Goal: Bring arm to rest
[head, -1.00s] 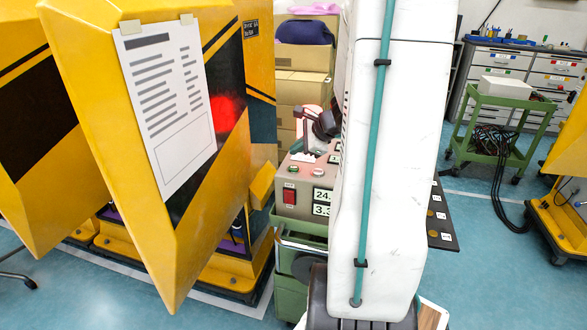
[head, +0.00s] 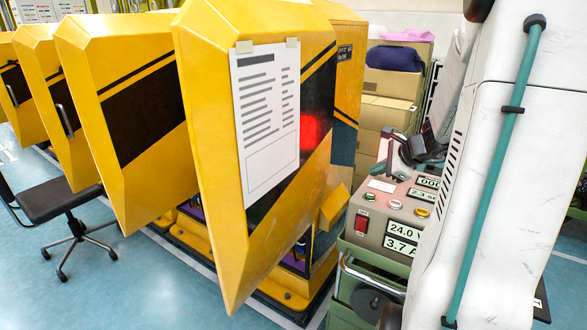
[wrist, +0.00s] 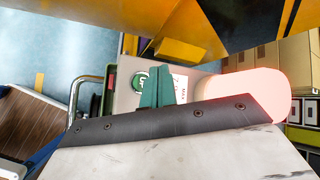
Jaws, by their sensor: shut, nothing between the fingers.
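My arm fills the right side of the head view as a white link with a teal cable. In the wrist view my gripper (wrist: 157,86) shows as teal fingers close together, with nothing seen between them. They are over a beige control box (wrist: 122,95); I cannot tell how far above it. In the head view the control box (head: 376,222) stands left of my arm, with a red switch, round buttons and lit number displays. Dark parts above it partly hide its back.
A yellow gate cabinet (head: 215,150) with a taped paper sheet stands left of the box, and more yellow cabinets (head: 120,90) stand beyond it. Cardboard boxes (head: 392,80) are stacked behind. A black stool (head: 58,200) is at the left. Blue floor (head: 130,285) is open at front left.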

